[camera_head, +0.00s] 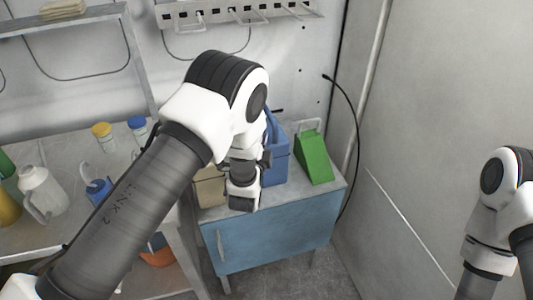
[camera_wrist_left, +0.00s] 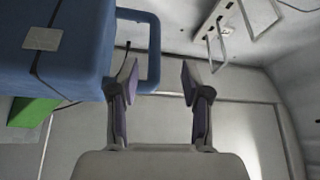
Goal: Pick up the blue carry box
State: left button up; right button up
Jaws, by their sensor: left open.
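The blue carry box (camera_head: 276,158) stands upright on a blue cabinet, partly hidden behind my left wrist. In the left wrist view the box (camera_wrist_left: 62,60) fills the upper left, with its blue loop handle (camera_wrist_left: 155,50) reaching toward the middle. My left gripper (camera_wrist_left: 157,78) is open and holds nothing. Its left finger overlaps the handle's opening in the picture, and the handle's outer bar appears between the two fingertips. I cannot tell whether the finger is inside the loop. In the head view my left fingers are hidden. My right gripper is out of frame.
A green box (camera_head: 314,157) stands right of the blue box, and a tan box (camera_head: 209,190) stands left of it, on the cabinet (camera_head: 270,241). A hook rail (camera_head: 235,12) is on the wall above. Jugs and bottles (camera_head: 45,190) stand on the left shelf.

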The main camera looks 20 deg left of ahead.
pick_arm(q)
jog(key=w+p, duration=0.1)
jog(key=w, duration=0.1)
jog(key=w+p, duration=0.1)
jog(key=w, duration=0.2)
jog(key=shift+w+a+r, duration=0.15)
jog(key=shift+a, duration=0.05)
jog(key=shift+w+a+r, duration=0.1)
jog(key=shift+w+a, duration=0.05)
jog(key=shift+w, duration=0.3)
jog(key=shift+c, duration=1)
jog(key=shift+w, duration=0.1)
grip_shut()
jog(key=shift+r, duration=0.1)
